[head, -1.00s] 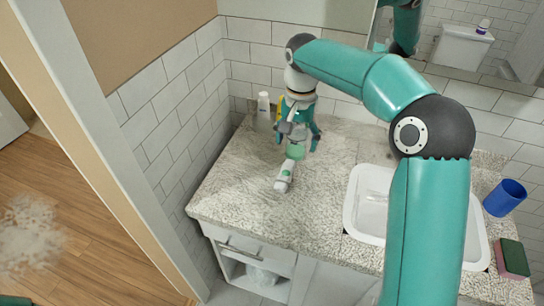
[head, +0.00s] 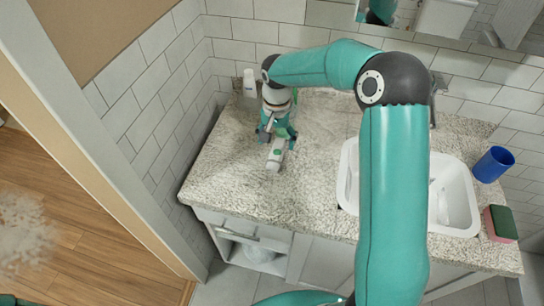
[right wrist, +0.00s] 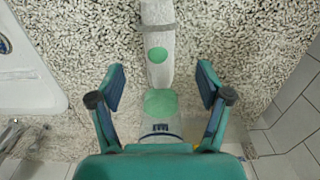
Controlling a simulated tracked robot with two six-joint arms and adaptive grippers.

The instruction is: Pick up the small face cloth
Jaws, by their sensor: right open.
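My right gripper (head: 278,134) is open over the left part of the speckled counter; it also shows in the right wrist view (right wrist: 161,82). A narrow white item (head: 275,158) with a grey band and a green spot lies on the counter just in front of its fingers. In the right wrist view this white item (right wrist: 158,30) runs from the top edge towards the gap between the fingers, apart from both. I cannot tell whether it is a rolled face cloth. My left gripper is not visible.
A white bottle (head: 249,82) stands in the back left corner by the tiled wall. A white sink (head: 455,205), a blue cup (head: 493,164) and a sponge (head: 500,223) are to the right. Something white (head: 258,253) sits in the open cabinet below. The counter's front left is clear.

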